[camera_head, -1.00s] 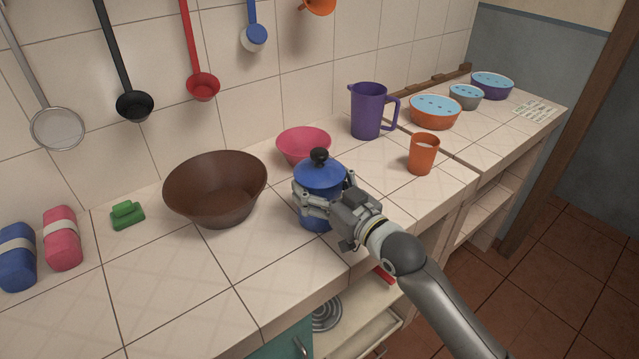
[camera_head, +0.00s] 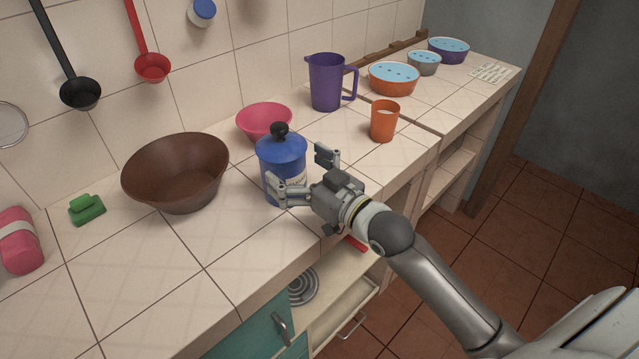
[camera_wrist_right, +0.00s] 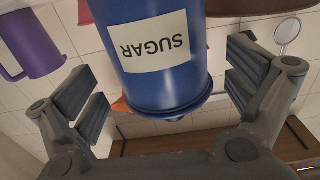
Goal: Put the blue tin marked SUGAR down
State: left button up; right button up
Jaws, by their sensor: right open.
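The blue tin (camera_head: 281,163) has a blue lid with a black knob and stands upright on the tiled counter, near its front edge. In the right wrist view the tin (camera_wrist_right: 185,87) appears upside down, with its white SUGAR label facing the camera. My right gripper (camera_head: 300,171) is open at the tin's front right side. In the wrist view its fingers (camera_wrist_right: 165,85) are spread to either side of the tin, with gaps between them and it. The tin's base is partly hidden by a finger in the head view. My left gripper is not in view.
A brown bowl (camera_head: 176,176) stands left of the tin and a pink bowl (camera_head: 264,122) behind it. A purple jug (camera_head: 327,83) and an orange cup (camera_head: 384,122) stand to the right. An open drawer (camera_head: 345,315) is below.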

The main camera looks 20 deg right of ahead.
jog(key=v, duration=0.7)
jog(key=shift+s+d+b, duration=0.1)
jog(key=shift+s+b, duration=0.3)
